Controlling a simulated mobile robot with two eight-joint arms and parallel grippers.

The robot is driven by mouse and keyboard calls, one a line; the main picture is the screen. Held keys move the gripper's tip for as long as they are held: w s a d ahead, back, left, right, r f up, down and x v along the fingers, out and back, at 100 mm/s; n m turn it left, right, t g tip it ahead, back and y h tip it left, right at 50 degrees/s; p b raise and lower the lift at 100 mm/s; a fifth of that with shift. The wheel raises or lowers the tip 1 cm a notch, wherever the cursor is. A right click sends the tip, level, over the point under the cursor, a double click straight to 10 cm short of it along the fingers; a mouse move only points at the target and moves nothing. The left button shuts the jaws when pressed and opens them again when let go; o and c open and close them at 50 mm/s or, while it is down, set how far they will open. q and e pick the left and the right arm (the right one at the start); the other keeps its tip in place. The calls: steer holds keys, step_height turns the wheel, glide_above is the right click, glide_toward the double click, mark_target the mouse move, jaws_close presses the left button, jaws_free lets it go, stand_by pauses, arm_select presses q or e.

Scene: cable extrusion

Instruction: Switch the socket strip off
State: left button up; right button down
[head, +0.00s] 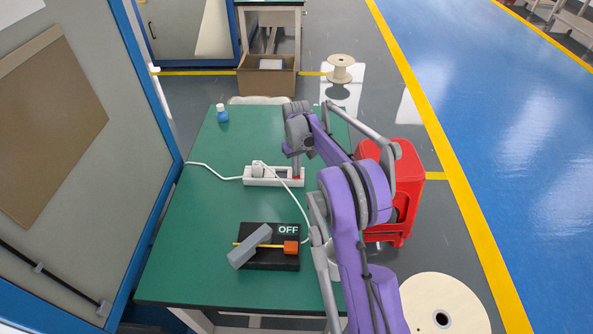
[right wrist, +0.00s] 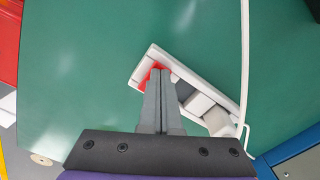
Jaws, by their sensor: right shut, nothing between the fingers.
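The white socket strip (head: 262,182) lies on the green table, with a plug in it and a white cable running off to the left. A red switch (head: 297,177) sits at its right end. My right gripper (head: 296,174) is shut and empty, pointing down at that end. In the right wrist view the fingertips (right wrist: 158,72) are over the red switch (right wrist: 158,67) and hide part of it, at the upper end of the strip (right wrist: 148,57). I cannot tell whether they touch it. My left gripper is not in view.
A black device with an "OFF" label (head: 288,230), a grey lever and an orange block stands at the table's front. A blue-capped bottle (head: 222,113) is at the back left. A red container (head: 400,160) stands right of the table (head: 190,240). A grey cabinet borders the left.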

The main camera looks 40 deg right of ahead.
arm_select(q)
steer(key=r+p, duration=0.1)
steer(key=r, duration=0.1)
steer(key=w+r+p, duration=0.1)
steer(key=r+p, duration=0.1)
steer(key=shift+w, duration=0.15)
arm_select(e)
step_height(320, 180, up, 7)
stand_by(0.5)
steer(key=s+a+r+t, duration=0.1)
steer(key=s+a+r, duration=0.25)
steer(key=a, duration=0.25)
steer(key=s+a+r+n+t, duration=0.1)
steer(key=s+a+r, duration=0.1)
steer(key=s+a, duration=0.25)
steer(key=s+a+r+t, duration=0.1)
steer(key=s+a+r, duration=0.2)
steer(key=a, duration=0.3)
steer(key=s+a+f+t, duration=0.1)
steer(key=s+a, duration=0.3)
steer(key=s, duration=0.4)
steer(key=s+a+f+n+t, duration=0.1)
steer(key=s+a+f, duration=0.3)
steer(key=s, duration=0.4)
steer(key=shift+a, duration=0.8)
steer(key=shift+s+f, duration=0.1)
